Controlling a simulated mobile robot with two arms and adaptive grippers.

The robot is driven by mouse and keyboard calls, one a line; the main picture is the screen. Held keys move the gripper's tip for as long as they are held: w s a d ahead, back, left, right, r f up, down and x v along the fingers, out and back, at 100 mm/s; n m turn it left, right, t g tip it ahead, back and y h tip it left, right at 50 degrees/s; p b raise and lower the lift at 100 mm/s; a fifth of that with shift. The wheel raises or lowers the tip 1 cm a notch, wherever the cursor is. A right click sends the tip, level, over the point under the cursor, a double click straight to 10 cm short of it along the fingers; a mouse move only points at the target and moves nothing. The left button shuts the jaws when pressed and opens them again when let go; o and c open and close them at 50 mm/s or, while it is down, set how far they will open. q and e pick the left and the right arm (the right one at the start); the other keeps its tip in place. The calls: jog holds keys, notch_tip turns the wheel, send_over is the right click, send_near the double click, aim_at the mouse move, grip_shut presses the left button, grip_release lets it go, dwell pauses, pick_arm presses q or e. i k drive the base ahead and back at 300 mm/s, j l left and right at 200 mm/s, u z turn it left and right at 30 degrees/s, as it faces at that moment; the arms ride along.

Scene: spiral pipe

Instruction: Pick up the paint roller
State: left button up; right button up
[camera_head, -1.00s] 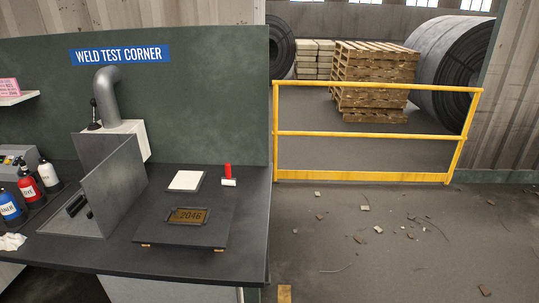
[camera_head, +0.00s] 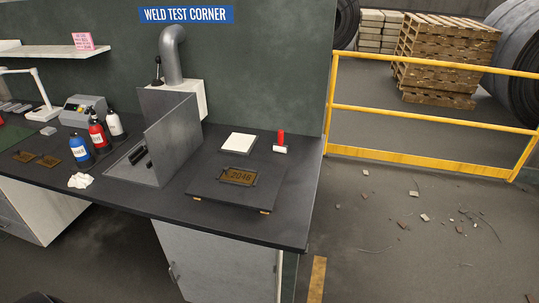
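The paint roller (camera_head: 280,141) lies near the back right corner of the dark workbench (camera_head: 292,204). It has a red handle and a small white roller head. It sits just right of a white square pad (camera_head: 239,143) and behind a dark flat case with a plate reading 2046 (camera_head: 238,177). Neither of my grippers shows in the head view. Nothing touches the roller.
A grey metal welding booth (camera_head: 172,140) with a pipe stands left of the case. Several bottles (camera_head: 97,136), a white crumpled rag (camera_head: 80,180) and a grey machine (camera_head: 83,111) are farther left. A yellow railing (camera_head: 430,117) stands right of the bench. Debris lies on the floor there.

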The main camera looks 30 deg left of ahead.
aim_at(278, 147)
jog(key=i+l+u, duration=0.35)
jog(key=i, duration=0.2)
jog(key=i+l+u, duration=0.3)
jog(key=i+l, duration=0.2)
jog(key=l, duration=0.15)
